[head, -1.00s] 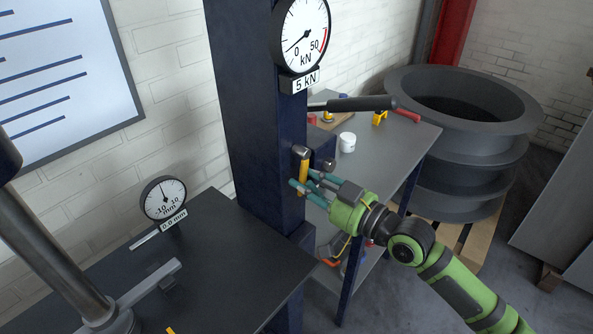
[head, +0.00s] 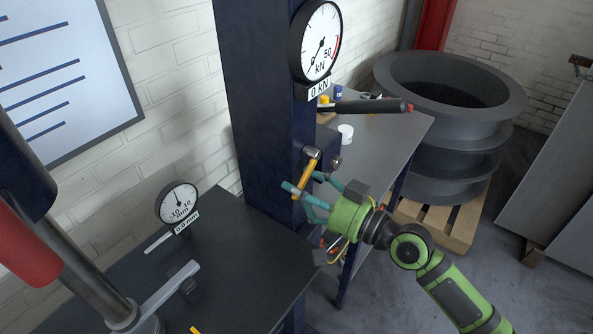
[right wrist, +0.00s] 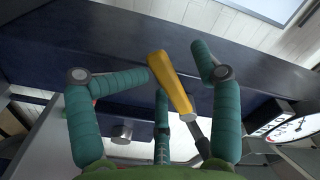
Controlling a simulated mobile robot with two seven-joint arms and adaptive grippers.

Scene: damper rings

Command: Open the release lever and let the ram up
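The yellow-handled release lever (head: 309,164) is on the side of the dark blue press column (head: 262,110). It slants down to the left in the head view. My right gripper (head: 303,182) is at the lever. In the right wrist view the yellow handle (right wrist: 168,78) lies between its spread green fingers (right wrist: 172,62). One fingertip looks close to the handle; I cannot tell whether it touches. The force gauge (head: 320,40) on the column reads 0 kN. A steel rod (head: 85,280) stands at the left; I cannot make out the ram's full position. My left gripper is out of view.
Behind are a grey bench (head: 390,135) and stacked dark rings (head: 450,130) on a pallet (head: 440,225).

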